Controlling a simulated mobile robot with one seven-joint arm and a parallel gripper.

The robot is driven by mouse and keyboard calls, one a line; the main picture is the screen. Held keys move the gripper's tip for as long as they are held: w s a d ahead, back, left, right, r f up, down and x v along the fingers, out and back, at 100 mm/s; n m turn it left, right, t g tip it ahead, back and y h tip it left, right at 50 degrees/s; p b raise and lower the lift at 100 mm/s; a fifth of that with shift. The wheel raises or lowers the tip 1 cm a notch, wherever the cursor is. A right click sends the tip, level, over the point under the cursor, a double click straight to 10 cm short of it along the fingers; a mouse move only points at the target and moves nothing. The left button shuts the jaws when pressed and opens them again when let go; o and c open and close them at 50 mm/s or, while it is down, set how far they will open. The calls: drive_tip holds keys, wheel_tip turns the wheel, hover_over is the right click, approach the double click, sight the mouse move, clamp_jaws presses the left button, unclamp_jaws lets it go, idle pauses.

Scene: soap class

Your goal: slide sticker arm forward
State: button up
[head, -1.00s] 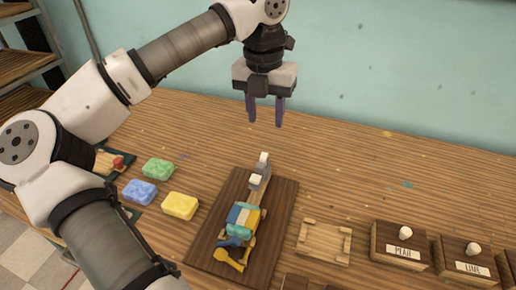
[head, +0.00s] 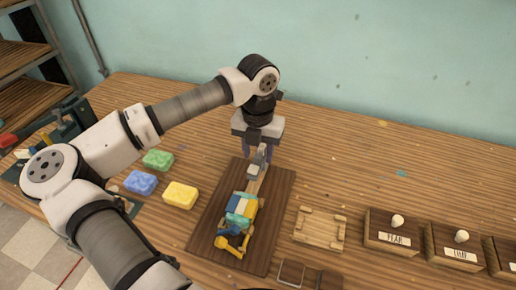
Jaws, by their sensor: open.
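The sticker arm (head: 258,168) is a grey and wooden piece at the far end of a dark brown board (head: 212,222). A block striped in teal, yellow, white and blue (head: 242,207) sits in the device nearer the front, with a yellow handle (head: 230,247) at its near end. My gripper (head: 258,152) points down at the far end of the board.
Green (head: 158,160), blue (head: 140,183) and yellow (head: 180,195) soap bars lie left of the board. A small wooden tray (head: 320,230) and labelled boxes with white knobs (head: 392,236) stand to the right. The table behind is clear.

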drive_tip(key=shift+f, duration=0.1)
clamp_jaws()
idle(0.3)
drive_tip(key=shift+s+a+f+b, duration=0.15)
drive_tip(key=shift+s+b, duration=0.2)
drive_tip(key=s+b, duration=0.1)
drive_tip(key=s, duration=0.1)
drive_tip(key=s+a+b, duration=0.1)
drive_tip(key=s, duration=0.2)
drive_tip(key=s+a+b, duration=0.1)
drive_tip(key=s, duration=0.1)
drive_tip(key=shift+s+a+b, duration=0.15)
drive_tip(key=shift+s+b, duration=0.15)
drive_tip(key=shift+s, duration=0.1)
unclamp_jaws()
drive_tip(key=shift+r, duration=0.25)
